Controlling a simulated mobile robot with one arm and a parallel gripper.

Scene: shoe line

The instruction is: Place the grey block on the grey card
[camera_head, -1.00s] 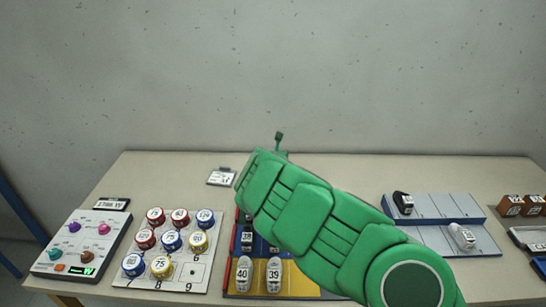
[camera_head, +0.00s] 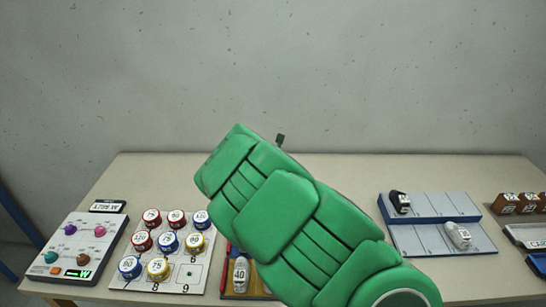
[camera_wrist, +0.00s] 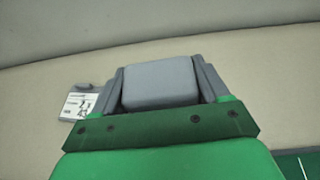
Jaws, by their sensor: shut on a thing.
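My gripper (camera_wrist: 160,66) is shut on a grey block (camera_wrist: 160,86), which sits between its two grey fingers in the wrist view. The block has rounded edges and shows one broad face. A small white printed card (camera_wrist: 76,106) with a grey piece at its top edge lies on the table left of my gripper in the wrist view. No plainly grey card shows.
A board of numbered round tins (camera_head: 200,270) and a control box with coloured knobs (camera_head: 60,232) stand at left. The back of the table is bare.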

